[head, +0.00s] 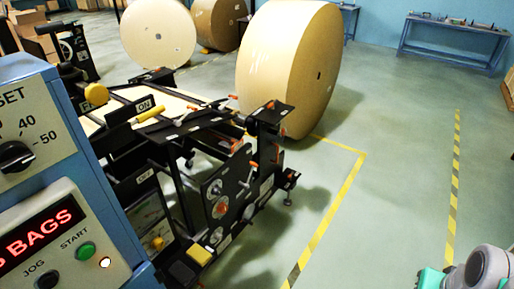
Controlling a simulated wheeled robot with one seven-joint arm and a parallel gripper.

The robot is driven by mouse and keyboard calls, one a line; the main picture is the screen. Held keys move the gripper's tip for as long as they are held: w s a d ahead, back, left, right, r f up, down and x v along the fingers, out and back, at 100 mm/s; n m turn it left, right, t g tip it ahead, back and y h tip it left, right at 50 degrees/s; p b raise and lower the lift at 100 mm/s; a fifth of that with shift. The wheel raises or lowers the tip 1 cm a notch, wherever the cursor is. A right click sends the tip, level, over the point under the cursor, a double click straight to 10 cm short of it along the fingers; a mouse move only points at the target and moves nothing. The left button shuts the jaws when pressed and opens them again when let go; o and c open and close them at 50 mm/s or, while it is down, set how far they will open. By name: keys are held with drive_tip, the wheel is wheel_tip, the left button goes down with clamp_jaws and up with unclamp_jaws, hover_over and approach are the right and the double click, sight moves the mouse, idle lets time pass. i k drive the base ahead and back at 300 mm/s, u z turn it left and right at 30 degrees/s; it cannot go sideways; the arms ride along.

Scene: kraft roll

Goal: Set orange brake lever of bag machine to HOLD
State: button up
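The bag machine (150,150) stands at left and centre, a black frame with a blue cabinet at its near left. Its end carries several small orange parts. One orange-tipped lever (250,166) stands tilted on the side plate, and an orange handle (237,147) sits just above it. Other orange bits show at the frame's top and at its right end. I cannot tell which is the brake lever, and no HOLD label is readable. Part of my arm, grey and mint green, shows at the bottom right, well apart from the machine. My gripper's fingers are not visible.
A large kraft roll (287,65) stands close behind the machine's end, with more rolls (158,34) behind. Yellow floor lines (330,215) border the machine. A blue workbench (452,42) stands at the back right. The floor at centre right is clear.

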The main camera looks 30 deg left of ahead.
sight(246, 185)
drive_tip(key=u, duration=0.45)
drive_tip(key=i, duration=1.35)
drive_tip(key=u, duration=1.7)
drive_tip(key=i, duration=0.95)
drive_tip(key=u, duration=0.7)
